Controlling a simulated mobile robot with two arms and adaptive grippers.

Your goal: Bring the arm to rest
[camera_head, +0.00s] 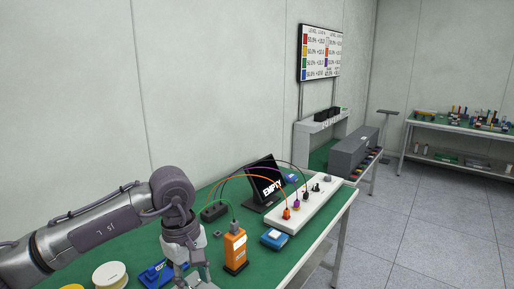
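My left arm comes in from the left over a green-topped table (328,222). Its wrist bends down, and my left gripper (190,277) hangs low over the table near the bottom edge of the picture. The gripper is partly cut off by that edge, so I cannot tell whether its fingers are open or shut, or whether they hold anything. A blue item (152,275) lies just left of it, and an orange handheld device (235,250) stands to its right. My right gripper is not in view.
A white socket strip (300,212) with cables, a black display (264,183) reading "EMPTY", a black box (213,210) and a blue-and-white device (274,238) stand on the table. A cream round object (110,275) lies at the lower left. Floor (430,235) is clear at right.

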